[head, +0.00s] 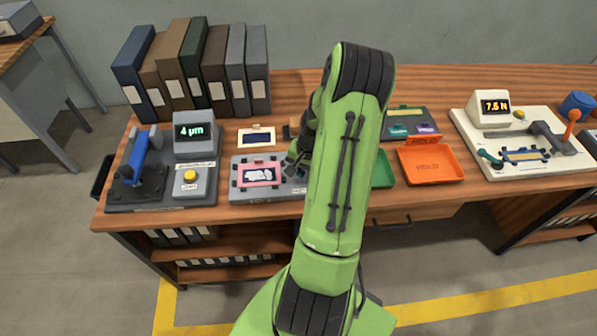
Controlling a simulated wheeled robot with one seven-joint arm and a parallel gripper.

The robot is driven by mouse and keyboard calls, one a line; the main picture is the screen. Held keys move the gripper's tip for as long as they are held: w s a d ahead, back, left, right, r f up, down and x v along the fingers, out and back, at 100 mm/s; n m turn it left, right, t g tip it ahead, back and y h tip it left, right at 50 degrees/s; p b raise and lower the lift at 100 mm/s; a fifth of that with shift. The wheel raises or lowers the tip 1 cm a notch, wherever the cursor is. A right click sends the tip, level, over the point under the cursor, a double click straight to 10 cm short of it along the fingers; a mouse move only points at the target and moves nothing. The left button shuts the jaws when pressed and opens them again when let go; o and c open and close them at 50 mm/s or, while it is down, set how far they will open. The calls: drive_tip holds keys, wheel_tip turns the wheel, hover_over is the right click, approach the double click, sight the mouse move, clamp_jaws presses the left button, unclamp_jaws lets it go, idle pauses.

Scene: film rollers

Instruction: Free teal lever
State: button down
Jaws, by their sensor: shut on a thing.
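A small teal lever (490,158) stands at the left front of the white tester (467,122) on the right of the bench, beside a blue-edged plate (525,155). My gripper (293,167) is far to its left, low over the right part of a grey plate (239,193). A pink frame (259,173) with a pale shape inside lies on that plate, just left of my gripper. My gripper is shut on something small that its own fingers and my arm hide. Nothing of mine touches the teal lever.
An orange tray (430,163) and a green tray (382,172) lie mid-bench. A grey gauge with a blue lever (138,152) stands left, with binders (190,72) behind.

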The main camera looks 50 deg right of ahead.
drive_tip(key=s+d+n, duration=0.1)
drive_tip(key=d+n, duration=0.1)
drive_tip(key=shift+s+n, duration=0.15)
drive_tip(key=shift+n, duration=0.15)
drive_tip(key=n, duration=0.1)
drive_tip(key=d+n, duration=0.1)
drive_tip(key=shift+s+d+n+g+y, duration=0.3)
drive_tip(key=shift+n, duration=0.1)
drive_tip(key=d+n, duration=0.2)
drive_tip(key=n, duration=0.1)
drive_tip(key=shift+s+g, duration=0.1)
drive_tip(key=shift+g, duration=0.2)
drive_tip(key=shift+d+r+n+y, duration=0.15)
drive_tip(key=shift+d+n, duration=0.25)
drive_tip(key=shift+n, duration=0.3)
drive_tip(key=shift+d+f+n+y, duration=0.15)
drive_tip(key=shift+d+n, duration=0.2)
drive_tip(key=shift+n, duration=0.35)
drive_tip(key=shift+w+d+r, duration=0.1)
drive_tip(key=shift+w+r, duration=0.05)
drive_tip(key=shift+w, duration=0.05)
drive_tip(key=c, duration=0.8)
unclamp_jaws()
